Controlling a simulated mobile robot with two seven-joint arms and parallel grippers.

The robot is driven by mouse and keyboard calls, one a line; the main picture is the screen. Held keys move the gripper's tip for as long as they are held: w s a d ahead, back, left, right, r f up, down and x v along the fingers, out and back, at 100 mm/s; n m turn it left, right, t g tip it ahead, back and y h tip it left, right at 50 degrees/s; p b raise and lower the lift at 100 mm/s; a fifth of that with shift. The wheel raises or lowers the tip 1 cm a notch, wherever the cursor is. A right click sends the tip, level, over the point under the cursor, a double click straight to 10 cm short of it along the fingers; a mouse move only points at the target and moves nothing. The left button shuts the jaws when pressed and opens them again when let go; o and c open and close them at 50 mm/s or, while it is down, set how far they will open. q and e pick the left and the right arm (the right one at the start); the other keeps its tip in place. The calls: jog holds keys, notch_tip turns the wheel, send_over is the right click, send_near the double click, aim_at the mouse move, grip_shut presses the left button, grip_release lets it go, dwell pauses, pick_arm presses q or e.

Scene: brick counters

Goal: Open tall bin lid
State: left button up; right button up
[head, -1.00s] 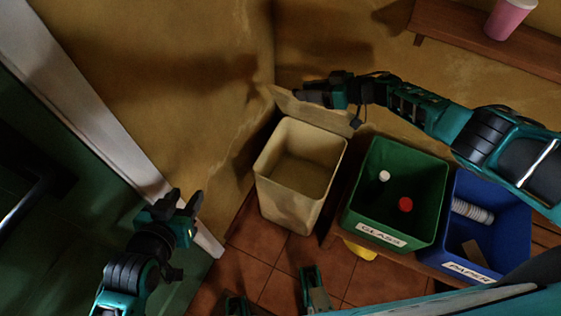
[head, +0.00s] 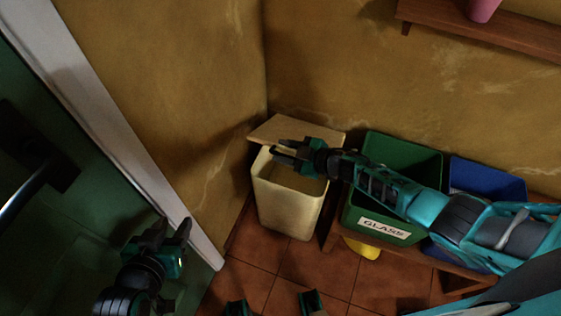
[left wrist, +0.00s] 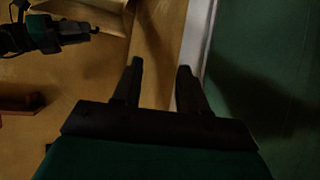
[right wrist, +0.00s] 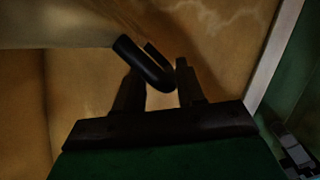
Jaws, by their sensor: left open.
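The tall beige bin (head: 288,207) stands in the corner with part of its opening showing. Its beige lid (head: 300,127) is raised at the back of the bin, tilted up off the rim. My right gripper (head: 274,150) is above the opening in front of the lid, with its fingers apart. In the right wrist view a black curved piece (right wrist: 150,68) lies by its fingers (right wrist: 158,85), at the end of a beige surface; whether they touch is unclear. My left gripper (head: 172,228) is open and empty beside the door frame, away from the bin.
A green bin labelled GLASS (head: 375,228) and a blue bin (head: 490,180) stand right of the tall bin on a low wooden bench, partly hidden by my right arm. A wooden shelf (head: 480,30) with a pink cup (head: 483,9) is on the back wall. Tiled floor (head: 275,262) is clear in front.

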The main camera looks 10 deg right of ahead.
jog(key=shift+s+a+f, duration=0.2)
jog(key=shift+s+f, duration=0.05)
jog(key=shift+f, duration=0.3)
pick_arm(q)
jog(key=shift+a+f, duration=0.25)
jog(key=shift+f, duration=0.3)
pick_arm(e)
jog(key=shift+p+v, duration=0.8)
jog(key=shift+v, duration=0.65)
pick_arm(q)
jog(key=shift+y, duration=0.4)
jog(key=shift+s+a+r+p, duration=0.25)
jog(key=shift+a+r+p, duration=0.15)
jog(key=shift+r+p, duration=0.5)
jog(key=shift+s+a+r+p, duration=0.25)
jog(key=shift+a+r+p, duration=0.25)
jog(key=shift+p, duration=0.6)
jog(key=shift+s+a+r+p, duration=0.25)
jog(key=shift+a+r+p, duration=0.05)
jog(key=shift+r+p, duration=0.65)
pick_arm(e)
jog(key=v, duration=1.2)
jog(key=shift+s+f, duration=0.2)
pick_arm(q)
jog(key=shift+f, duration=0.1)
pick_arm(e)
jog(key=shift+a, duration=0.1)
